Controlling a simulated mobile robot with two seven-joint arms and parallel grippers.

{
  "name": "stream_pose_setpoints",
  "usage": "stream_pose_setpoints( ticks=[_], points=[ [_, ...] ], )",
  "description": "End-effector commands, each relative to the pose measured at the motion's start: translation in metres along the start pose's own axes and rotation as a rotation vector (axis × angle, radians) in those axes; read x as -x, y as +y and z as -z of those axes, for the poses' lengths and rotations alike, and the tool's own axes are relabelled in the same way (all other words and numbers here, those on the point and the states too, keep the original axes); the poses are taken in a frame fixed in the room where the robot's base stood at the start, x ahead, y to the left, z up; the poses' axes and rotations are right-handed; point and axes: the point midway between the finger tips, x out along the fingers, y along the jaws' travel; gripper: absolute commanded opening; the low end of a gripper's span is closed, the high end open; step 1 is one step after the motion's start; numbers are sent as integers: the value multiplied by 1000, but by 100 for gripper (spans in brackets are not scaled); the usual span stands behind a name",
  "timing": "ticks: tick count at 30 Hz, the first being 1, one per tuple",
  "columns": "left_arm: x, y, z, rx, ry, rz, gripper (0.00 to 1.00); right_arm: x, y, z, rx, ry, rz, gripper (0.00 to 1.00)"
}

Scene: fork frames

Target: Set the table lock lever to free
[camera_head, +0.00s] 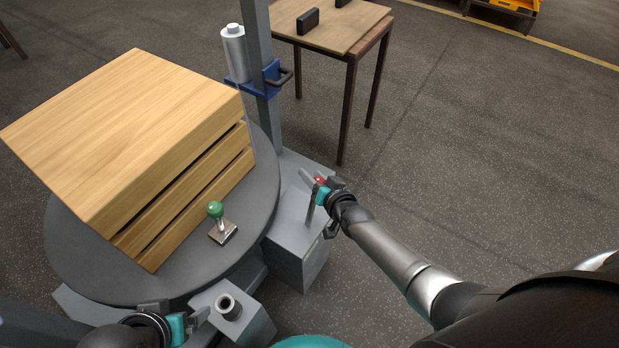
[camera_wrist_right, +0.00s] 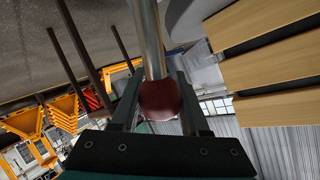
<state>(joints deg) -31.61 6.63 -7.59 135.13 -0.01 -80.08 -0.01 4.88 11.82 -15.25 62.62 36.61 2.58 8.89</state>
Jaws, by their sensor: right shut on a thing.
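The lock lever has a red ball knob (camera_wrist_right: 160,101) on a bare metal rod (camera_wrist_right: 147,38). In the head view the red knob (camera_head: 319,181) shows only in part, above the grey housing (camera_head: 301,250) at the right of the round table (camera_head: 70,255). My right gripper (camera_head: 316,188) is shut on the knob; its fingers (camera_wrist_right: 160,92) lie on both sides of it in the wrist view. My left gripper (camera_head: 200,318) is at the lower left, beside a short hollow post (camera_head: 229,307); its jaw opening is unclear.
A wooden slatted crate (camera_head: 130,130) and a green-knobbed fixture (camera_head: 216,210) stand on the round table. A grey column (camera_head: 258,50) with a silver cylinder (camera_head: 234,55) rises behind. A side table (camera_head: 335,35) stands further back. The floor at right is clear.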

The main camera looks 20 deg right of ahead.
Motion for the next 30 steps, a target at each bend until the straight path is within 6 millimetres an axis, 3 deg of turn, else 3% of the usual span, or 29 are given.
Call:
stream_pose_setpoints(
  ticks=[16,17,24,30],
  points=[
    [3,0,1,1,2,1,88,-2,4,1,-24,-16,-1,0],
    [3,0,1,1,2,1,88,-2,4,1,-24,-16,-1,47],
    [3,0,0,1,2,1,88,-2,3,1,-21,-15,0,74],
    [3,0,0,1,3,1,88,-2,3,0,-20,-15,1,75]
  ],
)
